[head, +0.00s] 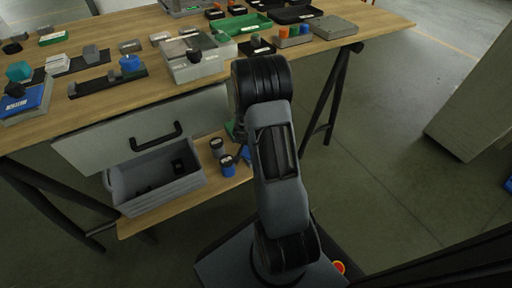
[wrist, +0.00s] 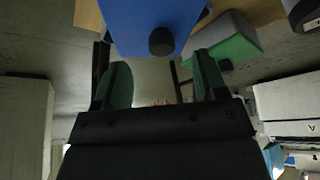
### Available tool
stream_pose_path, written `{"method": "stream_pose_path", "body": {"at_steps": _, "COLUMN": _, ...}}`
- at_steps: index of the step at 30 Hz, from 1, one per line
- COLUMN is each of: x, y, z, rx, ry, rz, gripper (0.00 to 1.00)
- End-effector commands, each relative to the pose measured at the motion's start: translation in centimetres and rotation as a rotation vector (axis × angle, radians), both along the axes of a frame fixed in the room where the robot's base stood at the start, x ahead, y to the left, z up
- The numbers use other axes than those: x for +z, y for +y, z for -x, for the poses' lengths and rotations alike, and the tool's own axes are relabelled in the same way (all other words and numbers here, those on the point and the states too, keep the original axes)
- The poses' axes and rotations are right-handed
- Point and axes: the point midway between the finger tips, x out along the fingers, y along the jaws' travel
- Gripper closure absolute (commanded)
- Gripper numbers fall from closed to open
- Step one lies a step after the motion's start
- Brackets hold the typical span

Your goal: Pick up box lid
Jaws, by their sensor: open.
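A flat blue piece with a round black knob (wrist: 161,41), which looks like the box lid (wrist: 155,14), fills the top middle of the wrist view. My gripper (wrist: 162,78) has two green-padded fingers spread apart with nothing between them. The knob lies just beyond the fingertips, roughly midway between them, and I see no contact. In the head view my arm hides the gripper. A small blue patch (head: 246,153) shows beside my arm at the lower shelf; I cannot tell whether it is the same piece.
A green and grey block (wrist: 235,45) is right of the blue piece. The workbench (head: 100,100) above carries many trays and blocks. An open grey bin (head: 150,195) and jars (head: 227,167) stand on the lower shelf (head: 140,227).

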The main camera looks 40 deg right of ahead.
Motion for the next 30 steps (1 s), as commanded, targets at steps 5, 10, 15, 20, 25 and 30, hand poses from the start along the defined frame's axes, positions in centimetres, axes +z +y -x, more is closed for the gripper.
{"method": "stream_pose_path", "body": {"at_steps": 5, "x": 0.1, "y": -0.6, "z": -0.5, "rx": -0.001, "ry": 0.000, "rz": 0.000, "gripper": 0.34}}
{"method": "stream_pose_path", "body": {"at_steps": 10, "x": -2.4, "y": -1.5, "z": -1.1, "rx": 0.000, "ry": 0.002, "rz": -0.002, "gripper": 0.34}}
{"method": "stream_pose_path", "body": {"at_steps": 15, "x": -4.1, "y": -2.2, "z": -1.7, "rx": 0.001, "ry": 0.001, "rz": -0.001, "gripper": 0.34}}
{"method": "stream_pose_path", "body": {"at_steps": 20, "x": -4.7, "y": -2.5, "z": -1.9, "rx": -0.001, "ry": 0.000, "rz": -0.001, "gripper": 0.34}}
{"method": "stream_pose_path", "body": {"at_steps": 25, "x": -4.6, "y": -2.5, "z": -1.9, "rx": -0.001, "ry": -0.001, "rz": -0.001, "gripper": 0.34}}
{"method": "stream_pose_path", "body": {"at_steps": 30, "x": -4.6, "y": -2.5, "z": -1.9, "rx": 0.000, "ry": 0.000, "rz": 0.000, "gripper": 0.46}}
